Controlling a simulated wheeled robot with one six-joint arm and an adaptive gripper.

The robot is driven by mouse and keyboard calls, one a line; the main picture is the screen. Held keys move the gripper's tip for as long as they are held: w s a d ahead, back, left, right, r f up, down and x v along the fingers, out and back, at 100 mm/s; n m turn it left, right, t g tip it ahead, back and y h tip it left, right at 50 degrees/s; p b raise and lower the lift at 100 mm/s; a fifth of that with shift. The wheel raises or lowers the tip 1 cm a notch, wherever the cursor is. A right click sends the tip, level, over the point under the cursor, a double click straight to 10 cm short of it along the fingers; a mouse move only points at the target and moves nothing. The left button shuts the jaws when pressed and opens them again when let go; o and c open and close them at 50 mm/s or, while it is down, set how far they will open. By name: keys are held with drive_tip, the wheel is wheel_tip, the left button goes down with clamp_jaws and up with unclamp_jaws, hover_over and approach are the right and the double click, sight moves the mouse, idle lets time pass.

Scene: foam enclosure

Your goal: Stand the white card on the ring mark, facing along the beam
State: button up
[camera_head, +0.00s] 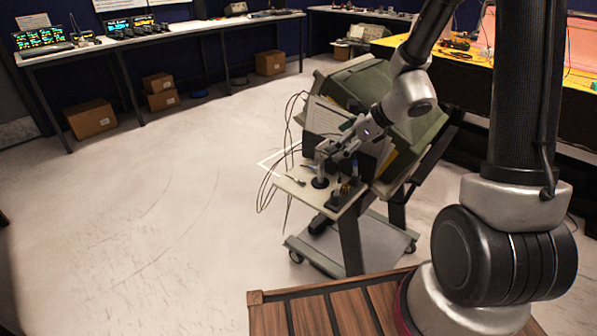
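My gripper (336,153) is over the small shelf of a wheeled cart, near a small grey post on a dark round base (320,182). I cannot tell whether its fingers touch the post, or whether they are open or shut. A pale sheet-like panel (325,117) leans against the cart's equipment behind the gripper; I cannot tell whether it is the white card. I can make out no ring mark and no beam.
The cart's shelf (308,190) also holds small dark and blue items. Loose black cables (268,185) hang at its left. Cardboard boxes (92,118) sit under the left table. The floor (150,210) at left is clear.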

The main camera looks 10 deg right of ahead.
sight(323, 143)
drive_tip(key=w+a+f+m, duration=0.1)
drive_tip(key=w, duration=0.1)
drive_tip(key=w+a+f+m, duration=0.1)
drive_tip(key=w+f, duration=0.1)
drive_tip(key=w+a+f+m, duration=0.1)
drive_tip(key=w, duration=0.1)
drive_tip(key=shift+w+a+f+t+h, duration=0.25)
drive_tip(key=shift+w+t+h, duration=0.05)
drive_tip(key=shift+w, duration=0.05)
drive_tip(key=shift+r, duration=0.1)
drive_tip(key=c, duration=1.8)
